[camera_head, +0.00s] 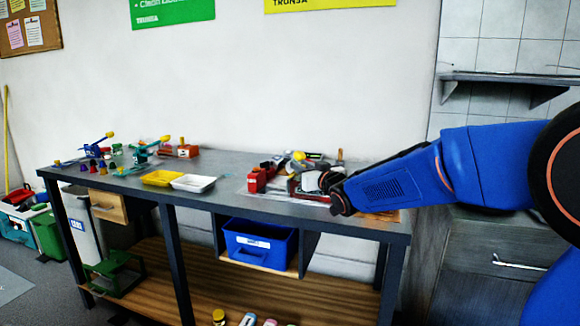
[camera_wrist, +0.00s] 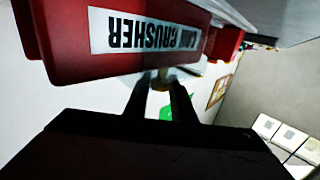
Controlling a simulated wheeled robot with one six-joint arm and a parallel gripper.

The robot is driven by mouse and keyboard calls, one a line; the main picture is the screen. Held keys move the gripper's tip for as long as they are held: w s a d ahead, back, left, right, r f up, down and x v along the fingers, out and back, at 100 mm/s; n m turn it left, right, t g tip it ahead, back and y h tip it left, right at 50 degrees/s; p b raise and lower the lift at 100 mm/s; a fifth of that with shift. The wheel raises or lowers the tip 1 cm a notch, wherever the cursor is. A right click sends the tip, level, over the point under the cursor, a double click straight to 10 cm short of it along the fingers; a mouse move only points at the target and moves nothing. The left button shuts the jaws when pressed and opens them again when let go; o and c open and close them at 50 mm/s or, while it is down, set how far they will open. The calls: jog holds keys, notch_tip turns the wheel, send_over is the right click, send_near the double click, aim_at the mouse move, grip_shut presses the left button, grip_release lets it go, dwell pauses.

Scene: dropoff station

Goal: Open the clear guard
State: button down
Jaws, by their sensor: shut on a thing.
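In the wrist view a red machine body (camera_wrist: 65,35) with a white label reading CAN CRUSHER, upside down, fills the upper left. My gripper (camera_wrist: 161,82) is just below the label, its two dark fingers close around a small tan knob-like piece (camera_wrist: 163,84). In the head view red machine parts (camera_head: 257,180) stand on the right part of the workbench (camera_head: 225,172). My gripper (camera_head: 338,199) is beside them at the bench's right end, its fingers hidden.
A yellow tray (camera_head: 162,178) and a white tray (camera_head: 193,183) lie mid-bench. Small devices with yellow-tipped levers (camera_head: 160,143) stand at the left. A blue bin (camera_head: 258,242) sits under the bench. A grey cabinet (camera_head: 490,265) stands close by on the right.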

jog(key=shift+d, duration=0.15)
jog(key=c, duration=1.5)
grip_release()
jog(key=shift+c, duration=0.2)
jog(key=shift+s, duration=0.15)
jog(key=v, duration=1.7)
jog(key=shift+s+d, duration=0.1)
jog(key=shift+d, duration=0.05)
